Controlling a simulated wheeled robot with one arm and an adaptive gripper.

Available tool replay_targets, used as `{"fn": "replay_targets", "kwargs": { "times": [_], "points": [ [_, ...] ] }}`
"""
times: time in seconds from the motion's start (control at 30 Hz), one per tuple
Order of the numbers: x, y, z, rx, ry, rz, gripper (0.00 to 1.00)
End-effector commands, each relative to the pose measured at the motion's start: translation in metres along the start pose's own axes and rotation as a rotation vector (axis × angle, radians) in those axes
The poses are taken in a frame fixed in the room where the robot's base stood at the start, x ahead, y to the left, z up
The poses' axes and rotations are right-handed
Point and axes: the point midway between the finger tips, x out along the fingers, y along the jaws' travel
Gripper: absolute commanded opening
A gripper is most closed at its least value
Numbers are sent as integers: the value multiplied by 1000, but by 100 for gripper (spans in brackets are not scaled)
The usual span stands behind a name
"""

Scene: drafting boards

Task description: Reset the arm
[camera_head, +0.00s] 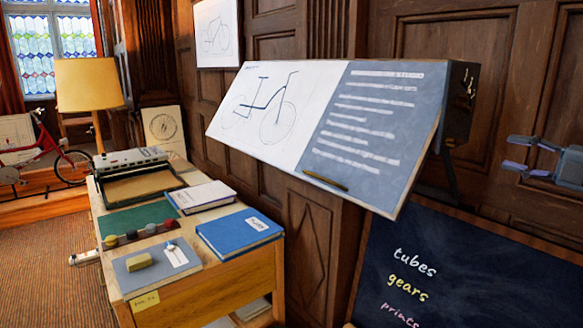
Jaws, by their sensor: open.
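My gripper (518,155) is at the right edge of the head view, pointing left. Its two fingers are apart and nothing is between them. It is in front of the dark wood panelling, to the right of the tilted drafting board (378,130) and apart from it in the picture. Part of my arm shows behind the gripper and runs out of the frame to the right.
A wooden desk (262,278) at left holds a blue book (238,231), a typewriter-like machine (130,160) and small items. A chalkboard (470,262) stands below my gripper. A lamp (88,85) and red bicycle (42,150) are far left.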

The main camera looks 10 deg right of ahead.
Motion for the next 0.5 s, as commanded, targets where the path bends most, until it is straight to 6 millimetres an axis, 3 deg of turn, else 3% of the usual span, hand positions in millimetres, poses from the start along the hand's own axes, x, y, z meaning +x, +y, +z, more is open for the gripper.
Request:
{"fn": "replay_targets", "kwargs": {
  "times": [0.3,0.5],
  "points": [
    [47,47,31,34,-232,129,45],
    [64,71,50,111,-412,223,45]
  ]
}}
